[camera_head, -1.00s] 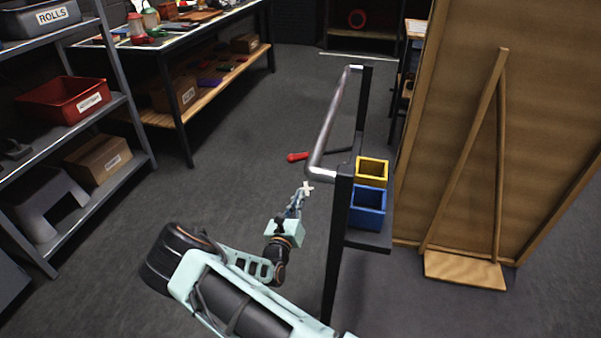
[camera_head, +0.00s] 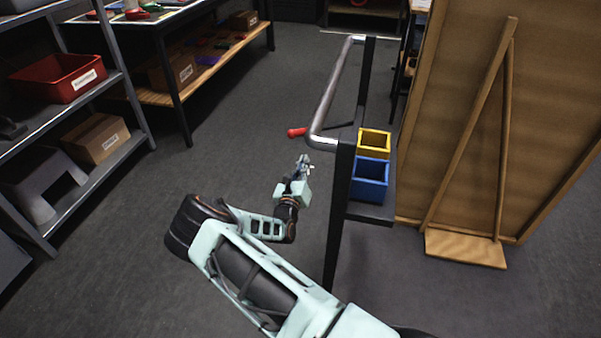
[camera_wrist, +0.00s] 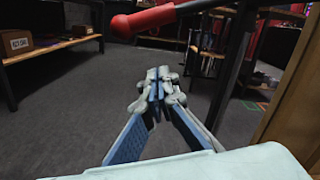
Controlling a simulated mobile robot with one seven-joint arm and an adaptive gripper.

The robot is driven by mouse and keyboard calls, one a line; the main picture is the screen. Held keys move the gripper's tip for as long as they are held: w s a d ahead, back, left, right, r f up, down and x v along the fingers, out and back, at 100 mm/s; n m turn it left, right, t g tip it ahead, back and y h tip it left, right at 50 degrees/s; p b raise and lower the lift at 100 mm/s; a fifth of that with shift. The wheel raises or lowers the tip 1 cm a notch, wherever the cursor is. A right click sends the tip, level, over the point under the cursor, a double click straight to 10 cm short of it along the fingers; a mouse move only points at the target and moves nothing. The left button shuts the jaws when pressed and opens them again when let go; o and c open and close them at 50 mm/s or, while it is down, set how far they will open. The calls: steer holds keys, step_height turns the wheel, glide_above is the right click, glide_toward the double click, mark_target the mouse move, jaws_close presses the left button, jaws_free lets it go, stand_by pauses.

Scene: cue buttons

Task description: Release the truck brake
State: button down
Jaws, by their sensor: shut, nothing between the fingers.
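The truck (camera_head: 325,107) has a grey push handle on black posts. A red-tipped lever (camera_head: 297,132), which looks like the brake, sticks out to the left below the handle bar. In the wrist view the red grip (camera_wrist: 146,20) crosses the top, with its dark rod running right to a black post. My gripper (camera_head: 304,164) is shut and empty, in front of and below the red grip in the head view. In the wrist view the closed fingertips (camera_wrist: 157,75) point ahead, below the red grip and apart from it.
A yellow bin (camera_head: 374,141) and a blue bin (camera_head: 369,180) sit on the truck's small shelf. A large wooden panel (camera_head: 480,120) stands at the right. A metal shelf rack (camera_head: 75,110) is at the left. The grey floor (camera_head: 220,150) between is clear.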

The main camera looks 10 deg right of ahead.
steer(key=w+r+b, duration=0.1)
steer(key=w+r, duration=0.3)
steer(key=shift+w+d+b, duration=0.15)
steer(key=shift+w+b, duration=0.25)
steer(key=shift+w+a+r+m+p, duration=0.1)
steer(key=shift+a+r+m+p, duration=0.2)
steer(key=shift+r+p, duration=0.25)
steer(key=shift+w+a+r+m+p, duration=0.1)
steer(key=shift+a+r+m+p, duration=0.05)
steer(key=shift+r+m+p, duration=0.3)
step_height(320, 180, up, 13)
steer(key=m+p, duration=0.7)
steer(key=p, duration=0.4)
glide_above(301, 135)
steer(key=s+a, duration=0.1)
steer(key=a, duration=0.1)
steer(key=shift+s+d+r+h, duration=0.15)
steer(key=shift+s+d+h, duration=0.05)
steer(key=shift+d+h, duration=0.1)
